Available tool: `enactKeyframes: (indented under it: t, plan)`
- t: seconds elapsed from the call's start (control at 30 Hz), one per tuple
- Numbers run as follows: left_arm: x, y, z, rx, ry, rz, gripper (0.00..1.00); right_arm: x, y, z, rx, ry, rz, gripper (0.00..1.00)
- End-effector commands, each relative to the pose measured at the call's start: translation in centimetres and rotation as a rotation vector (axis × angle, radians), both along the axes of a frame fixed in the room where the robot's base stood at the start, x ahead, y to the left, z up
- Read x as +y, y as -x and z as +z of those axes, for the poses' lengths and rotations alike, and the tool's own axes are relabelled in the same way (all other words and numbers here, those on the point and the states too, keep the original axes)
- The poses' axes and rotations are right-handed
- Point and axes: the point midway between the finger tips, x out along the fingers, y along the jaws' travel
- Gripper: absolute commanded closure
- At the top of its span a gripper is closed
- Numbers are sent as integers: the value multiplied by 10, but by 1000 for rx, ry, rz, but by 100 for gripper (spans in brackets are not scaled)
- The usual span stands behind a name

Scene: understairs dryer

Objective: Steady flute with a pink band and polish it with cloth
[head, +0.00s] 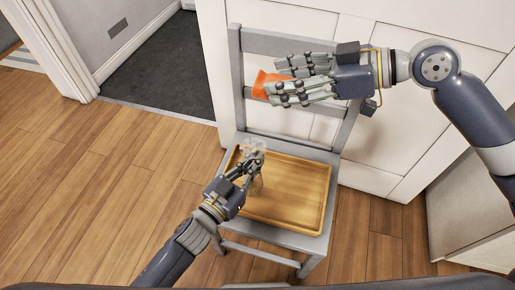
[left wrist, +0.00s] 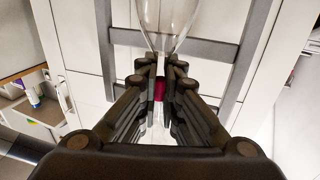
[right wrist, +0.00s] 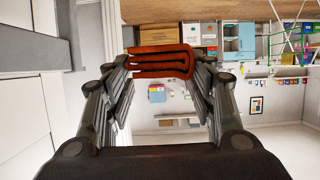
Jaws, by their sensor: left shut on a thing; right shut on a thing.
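The clear flute (head: 251,146) is over the left part of the wooden tray (head: 285,212). In the left wrist view its glass bowl (left wrist: 168,18) rises above my fingers, and the pink band (left wrist: 159,90) shows between them on the stem. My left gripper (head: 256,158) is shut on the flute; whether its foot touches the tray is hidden. My right gripper (head: 274,77) is shut on the folded orange cloth (head: 261,86), above the chair's back and apart from the flute. The cloth (right wrist: 161,61) spans the fingertips in the right wrist view.
The tray lies on the seat of a grey chair (head: 236,80), whose back stands before white panels (head: 390,150). A dark-floored doorway (head: 165,75) opens at the upper left. Wooden floor (head: 90,180) is clear at the left.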

Motion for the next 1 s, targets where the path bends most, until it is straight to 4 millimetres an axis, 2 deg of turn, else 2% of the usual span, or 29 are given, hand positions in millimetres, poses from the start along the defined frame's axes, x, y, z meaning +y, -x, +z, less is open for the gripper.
enactKeyframes:
  t: [0.2,0.33,0.8,1.0]
  plan:
    - [1,1,-5,9,-6,2,100,27,11,-51,10,-2,7,71]
    - [1,1,-5,10,-6,2,100,40,18,-73,7,-4,4,71]
    - [1,1,-7,13,-8,3,100,45,21,-106,3,-5,0,71]
    - [1,1,-7,14,-9,3,100,45,21,-112,2,-6,1,71]
